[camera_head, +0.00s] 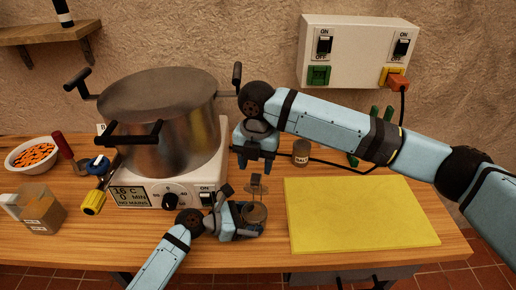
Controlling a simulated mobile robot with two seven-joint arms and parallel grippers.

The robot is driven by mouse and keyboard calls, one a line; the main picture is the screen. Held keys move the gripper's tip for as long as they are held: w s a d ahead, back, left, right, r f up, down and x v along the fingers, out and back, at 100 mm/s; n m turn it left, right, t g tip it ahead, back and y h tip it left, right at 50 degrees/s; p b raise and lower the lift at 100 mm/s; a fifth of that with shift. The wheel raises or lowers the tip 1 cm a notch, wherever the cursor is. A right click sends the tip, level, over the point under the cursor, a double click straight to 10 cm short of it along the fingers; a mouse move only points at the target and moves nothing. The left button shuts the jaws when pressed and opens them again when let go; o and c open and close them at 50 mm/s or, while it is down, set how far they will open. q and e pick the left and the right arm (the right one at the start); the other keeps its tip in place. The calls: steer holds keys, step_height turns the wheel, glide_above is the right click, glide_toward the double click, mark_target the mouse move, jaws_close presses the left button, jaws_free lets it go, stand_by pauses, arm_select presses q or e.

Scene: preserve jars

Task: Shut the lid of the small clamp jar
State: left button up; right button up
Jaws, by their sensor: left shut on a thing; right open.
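The small clamp jar (257,216) stands near the front of the wooden table, right of the hot plate. My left gripper (256,222) comes in from the lower left and is shut on the jar's body, hiding part of it. The jar's lid (258,183) appears to stand up open at the jar's back edge. My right gripper (256,166) is open and points down, just above and behind the raised lid. Nothing shows between its fingers. Whether it touches the lid is too small to tell.
A large steel pot (165,125) sits on a white hot plate (150,193) at left. A yellow mat (360,213) lies clear at right. A small brown jar (301,152) and a black cable are behind. A bowl (33,155) and a jug (38,210) stand far left.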

mark_target(256, 174)
steer(key=w+r+m, duration=0.1)
steer(key=m, duration=0.1)
steer(key=w+d+r+m+g+y, duration=0.1)
steer(key=w+m, duration=0.1)
steer(key=m, duration=0.1)
steer(key=w+d+r+m, duration=0.1)
steer(key=m, duration=0.1)
steer(key=shift+w+d+r+m+g+y, duration=0.2)
steer(key=shift+w+r+m+g+y, duration=0.1)
steer(key=shift+r+y, duration=0.1)
jaws_close()
steer(key=w+d+r+m+g+y, duration=0.2)
steer(key=w+d+r+m+y, duration=0.15)
steer(key=m, duration=0.35)
steer(key=s+a+f+m, duration=0.1)
steer(key=s+a+f, duration=0.3)
steer(key=f, duration=0.5)
steer(key=shift+s+a+m, duration=0.25)
steer(key=shift+s+m, duration=0.05)
steer(key=shift+s, duration=0.65)
steer(key=shift+h, duration=0.35)
